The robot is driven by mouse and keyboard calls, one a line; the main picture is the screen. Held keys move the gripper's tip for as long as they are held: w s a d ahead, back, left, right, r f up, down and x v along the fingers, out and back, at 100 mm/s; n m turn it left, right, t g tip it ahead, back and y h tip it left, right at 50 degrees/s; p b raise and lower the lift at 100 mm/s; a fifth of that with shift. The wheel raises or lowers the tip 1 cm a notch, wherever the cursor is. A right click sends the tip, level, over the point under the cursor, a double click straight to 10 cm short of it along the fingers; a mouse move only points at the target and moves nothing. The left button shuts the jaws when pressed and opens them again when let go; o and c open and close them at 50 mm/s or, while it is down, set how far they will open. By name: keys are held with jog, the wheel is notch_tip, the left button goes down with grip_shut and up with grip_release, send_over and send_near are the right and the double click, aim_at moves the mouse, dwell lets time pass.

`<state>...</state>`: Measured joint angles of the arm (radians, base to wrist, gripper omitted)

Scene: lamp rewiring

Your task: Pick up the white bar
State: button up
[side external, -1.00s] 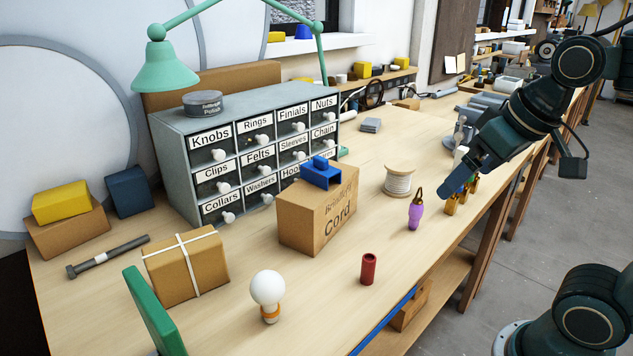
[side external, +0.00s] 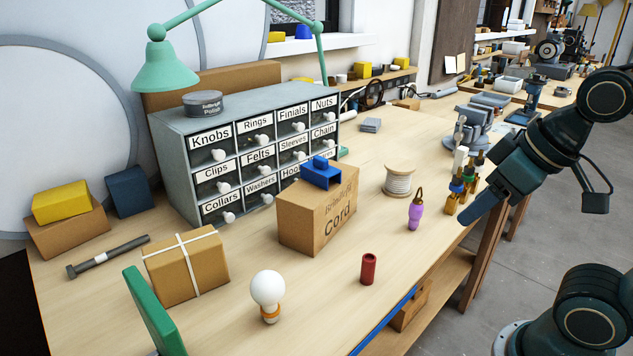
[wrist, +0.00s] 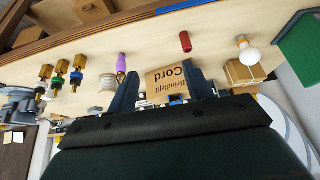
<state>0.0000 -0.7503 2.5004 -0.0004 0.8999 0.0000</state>
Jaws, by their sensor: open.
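A small upright white piece (side external: 461,154), the only thing I see that may be the white bar, stands behind the brass fittings near the right front of the bench in the side view. Its lower part is hidden by the fittings. I cannot clearly pick it out in the wrist view. My gripper (side external: 476,210) is above the bench's front edge, in front of the fittings and apart from them. In the wrist view my gripper (wrist: 160,70) has its fingers spread, with nothing held between them.
Several brass fittings (side external: 453,195) with coloured rings stand close together. A purple piece (side external: 415,212), a thread spool (side external: 398,182) and a grey vise-like tool (side external: 468,130) are nearby. A red cylinder (side external: 368,269), a bulb (side external: 268,289) and a cord box (side external: 318,215) stand farther left.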

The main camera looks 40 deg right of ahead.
jog(key=w+d+r+m+g+h, duration=0.1)
jog(key=w+d+r+m+h, duration=0.1)
jog(key=w+d+r+m, duration=0.5)
jog(key=m+g, duration=0.5)
jog(key=m, duration=0.6)
send_over(464, 148)
jog(key=a, duration=0.2)
notch_tip(464, 148, down, 9)
jog(key=shift+d+f, duration=0.1)
jog(key=shift+f, duration=0.05)
jog(key=shift+d+f, duration=0.2)
jog(key=shift+f, duration=1.2)
jog(key=shift+d+f, duration=0.2)
jog(key=shift+f, duration=1.15)
jog(key=shift+d+f, duration=0.2)
jog(key=shift+f, duration=1.2)
